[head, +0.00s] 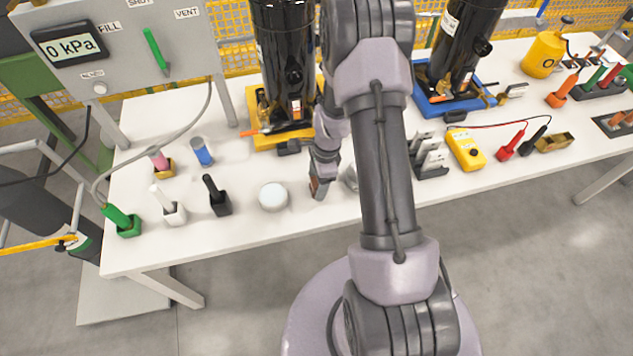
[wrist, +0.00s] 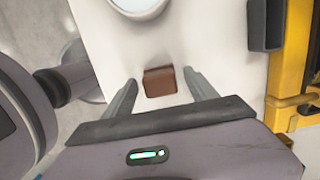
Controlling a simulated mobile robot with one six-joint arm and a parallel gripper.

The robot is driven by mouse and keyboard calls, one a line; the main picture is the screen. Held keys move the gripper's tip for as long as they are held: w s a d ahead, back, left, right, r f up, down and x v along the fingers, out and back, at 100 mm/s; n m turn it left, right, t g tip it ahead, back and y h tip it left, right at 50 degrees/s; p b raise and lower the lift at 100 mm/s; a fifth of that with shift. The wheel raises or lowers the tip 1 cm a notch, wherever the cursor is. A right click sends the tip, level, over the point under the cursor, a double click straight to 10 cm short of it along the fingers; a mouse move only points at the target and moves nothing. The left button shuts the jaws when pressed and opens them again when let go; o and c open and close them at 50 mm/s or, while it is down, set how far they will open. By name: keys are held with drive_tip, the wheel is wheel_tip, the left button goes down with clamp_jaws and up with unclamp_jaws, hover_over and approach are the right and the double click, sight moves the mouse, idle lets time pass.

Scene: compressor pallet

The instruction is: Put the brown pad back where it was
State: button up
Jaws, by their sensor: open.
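The brown pad (wrist: 160,81) is a small dark brown block in the wrist view, against the white bench top. My gripper (wrist: 161,88) is open, with one finger on each side of the pad and a visible gap to it on both sides. In the head view my gripper (head: 320,183) is low over the front part of the bench, right of a round white dish (head: 272,196). The pad cannot be made out clearly there, as my arm covers much of that area.
A black compressor on a yellow tray (head: 265,137) stands behind my gripper. A small dark block (head: 288,147) is at the tray's front. Black (head: 217,196) and white (head: 173,210) holders stand to the left. A yellow meter (head: 466,149) is right of my arm.

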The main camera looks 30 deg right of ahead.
wheel_tip(320, 180, up, 12)
drive_tip(key=d+p, duration=0.1)
drive_tip(key=p, duration=0.3)
drive_tip(key=s+a+r+n+t, duration=0.1)
drive_tip(key=a+r+n, duration=0.3)
drive_tip(key=r, duration=0.5)
drive_tip(key=s+a+r+n+t, duration=0.1)
drive_tip(key=a+r+n, duration=0.25)
drive_tip(key=r, duration=0.55)
drive_tip(key=s+a+r+n+t, duration=0.1)
drive_tip(key=s+a+r+n, duration=0.3)
drive_tip(key=s, duration=0.3)
drive_tip(key=s+a+r+n+t, duration=0.2)
drive_tip(key=s+a+r+n, duration=0.3)
drive_tip(key=s+r, duration=0.2)
drive_tip(key=shift+s+a, duration=0.4)
drive_tip(key=shift+s, duration=0.2)
